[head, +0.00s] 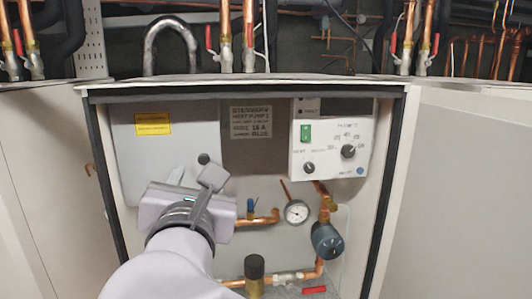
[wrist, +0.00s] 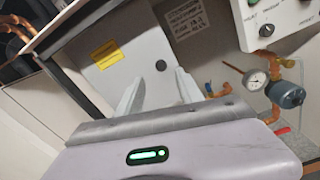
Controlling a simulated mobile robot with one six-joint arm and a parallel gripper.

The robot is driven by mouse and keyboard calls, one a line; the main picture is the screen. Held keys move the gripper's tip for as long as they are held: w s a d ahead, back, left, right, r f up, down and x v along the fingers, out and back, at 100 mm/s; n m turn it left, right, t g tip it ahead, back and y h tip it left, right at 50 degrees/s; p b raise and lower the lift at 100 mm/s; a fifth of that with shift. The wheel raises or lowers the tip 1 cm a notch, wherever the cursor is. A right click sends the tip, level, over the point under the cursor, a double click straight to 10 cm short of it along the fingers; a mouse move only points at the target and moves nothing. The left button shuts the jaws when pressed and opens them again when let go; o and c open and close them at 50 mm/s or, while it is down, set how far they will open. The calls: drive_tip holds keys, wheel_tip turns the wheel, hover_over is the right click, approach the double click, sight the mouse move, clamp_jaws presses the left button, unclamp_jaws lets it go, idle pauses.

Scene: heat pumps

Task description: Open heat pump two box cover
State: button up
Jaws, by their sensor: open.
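Heat pump two stands with its front open, and its plate (head: 252,124) reads "HEAT PUMP 2". Inside at the left is a flat grey box cover (head: 180,130) with a yellow label (head: 153,123) and a round black knob (head: 203,158). The cover looks closed. My gripper (head: 194,174) is open and empty in front of its lower part, hiding some of it. In the wrist view, the grey cover (wrist: 140,62) lies ahead, and the black knob (wrist: 161,66) shows just beyond and between the fingertips (wrist: 159,78). The gap to the knob is hard to judge.
Right of the cover are a white control panel (head: 332,140) with dials and a green switch, a round gauge (head: 296,211), a dark blue pump (head: 327,240) and copper pipes (head: 262,219). Pale cabinet panels (head: 465,185) flank both sides. Pipes with red-handled valves run above.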

sight(204, 160)
drive_tip(key=p+x, duration=0.1)
drive_tip(key=x, duration=0.6)
drive_tip(key=shift+w+d, duration=0.1)
drive_tip(key=shift+c, duration=0.2)
clamp_jaws()
idle(0.9)
